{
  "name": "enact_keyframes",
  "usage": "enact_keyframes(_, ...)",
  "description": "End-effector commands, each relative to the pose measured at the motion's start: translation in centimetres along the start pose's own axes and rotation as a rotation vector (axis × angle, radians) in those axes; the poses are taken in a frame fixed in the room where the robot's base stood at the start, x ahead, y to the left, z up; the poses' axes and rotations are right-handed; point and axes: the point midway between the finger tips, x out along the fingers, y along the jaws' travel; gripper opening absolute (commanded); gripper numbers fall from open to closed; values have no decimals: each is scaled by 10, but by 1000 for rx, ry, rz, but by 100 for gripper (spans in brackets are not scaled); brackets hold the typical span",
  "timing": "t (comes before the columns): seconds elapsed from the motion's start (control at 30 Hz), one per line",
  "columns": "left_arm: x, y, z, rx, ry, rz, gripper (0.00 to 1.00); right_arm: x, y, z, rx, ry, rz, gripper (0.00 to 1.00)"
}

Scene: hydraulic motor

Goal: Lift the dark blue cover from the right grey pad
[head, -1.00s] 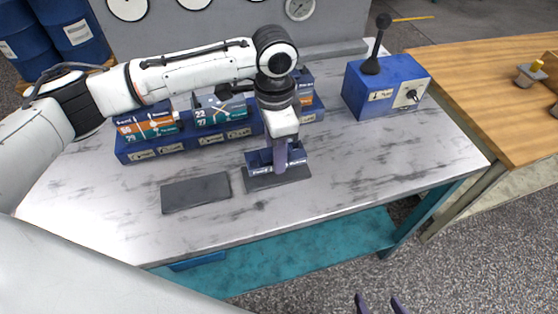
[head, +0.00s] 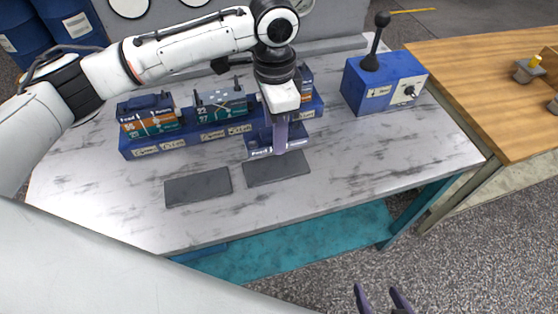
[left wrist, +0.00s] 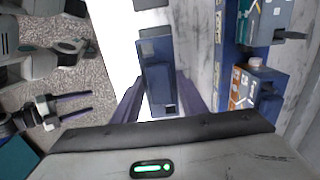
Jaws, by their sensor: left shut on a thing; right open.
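My left gripper (head: 281,137) is shut on the dark blue cover (head: 259,141), in the middle of the head view. The cover is held above the far edge of the right grey pad (head: 277,169), whose top shows bare. In the left wrist view the cover (left wrist: 159,80) sits between the two purple fingers. The left grey pad (head: 198,187) lies bare beside the right one. My right gripper (head: 383,299) is open and empty at the bottom of the head view, below the table's front edge.
A blue rack (head: 190,139) with several labelled blocks stands behind the pads, close behind the held cover. A blue control box (head: 382,82) with a black lever stands at the back right. The white table (head: 370,150) is clear at right and front.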

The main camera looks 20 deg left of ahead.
Motion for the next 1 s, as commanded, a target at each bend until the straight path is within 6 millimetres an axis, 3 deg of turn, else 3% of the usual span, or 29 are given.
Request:
enact_keyframes(0.5,-31,0,-1,1,2,-1,0,0,0,-1,-1,2,0,61)
enact_keyframes(1.0,-36,0,3,-26,3,-6,0,0,0,-1,-1,3,0,61)
